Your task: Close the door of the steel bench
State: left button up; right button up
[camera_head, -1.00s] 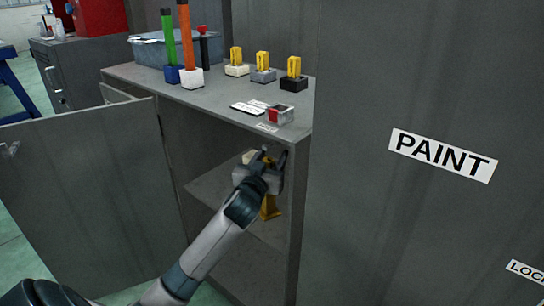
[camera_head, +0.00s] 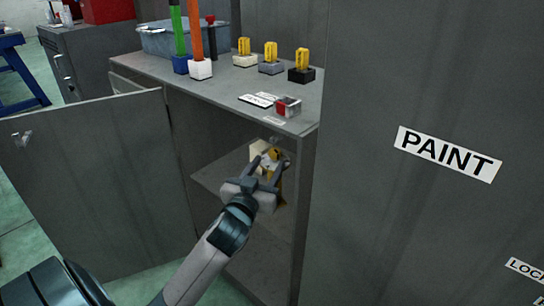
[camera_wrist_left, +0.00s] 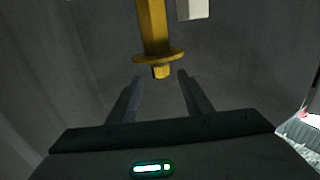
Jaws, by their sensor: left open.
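The steel bench (camera_head: 225,88) stands in the middle of the head view. Its door (camera_head: 95,190) is swung wide open to the left, with a small handle (camera_head: 22,138) near its free edge. My left gripper (camera_head: 264,164) is open at the mouth of the compartment, with its fingers pointing inside. A yellow tool stands on the inner shelf (camera_head: 215,172); the yellow tool (camera_wrist_left: 153,35) also shows ahead of the open fingers in the left wrist view, apart from them. My left gripper is well to the right of the door. My right gripper is not in view.
On the bench top are a blue-grey bin (camera_head: 165,40), green and orange upright tools, several yellow-topped blocks and a red-grey block (camera_head: 288,107). A tall grey cabinet marked PAINT (camera_head: 448,155) stands close on the right. Green floor shows at left.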

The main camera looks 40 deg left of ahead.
aim_at(102, 178)
jog(key=u, duration=1.45)
